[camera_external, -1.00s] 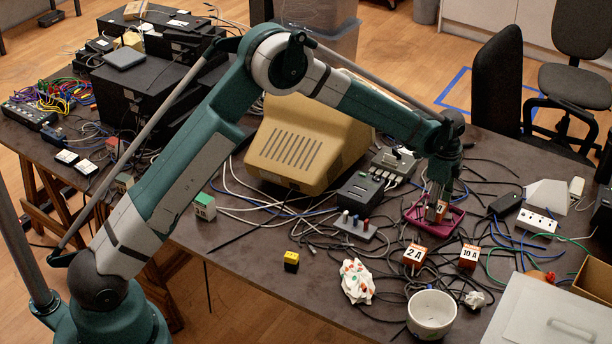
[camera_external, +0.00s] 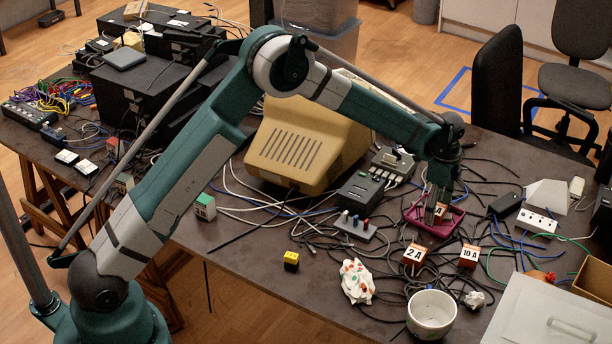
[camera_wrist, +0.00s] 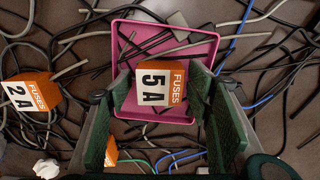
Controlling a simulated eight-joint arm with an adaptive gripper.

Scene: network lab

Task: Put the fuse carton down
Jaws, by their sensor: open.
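The fuse carton, orange and white and marked 5 A, shows in the wrist view (camera_wrist: 153,88) between my gripper's jaws, over the magenta tray (camera_wrist: 117,45). My gripper (camera_wrist: 163,92) is open, with one green pad on each side of the carton. A narrow gap shows at the right pad; contact at the left pad is hard to tell. In the external view my gripper (camera_external: 437,216) points down into the tray (camera_external: 409,220), and the carton (camera_external: 441,208) is partly hidden by the fingers. Whether its underside touches the tray floor is hidden.
Cartons marked 2A (camera_external: 414,255) and 10 A (camera_external: 468,256) stand in front of the tray. A white bowl (camera_external: 432,314), crumpled paper (camera_external: 356,281) and a switch panel (camera_external: 355,226) are nearby. Loose cables cover the table around the tray.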

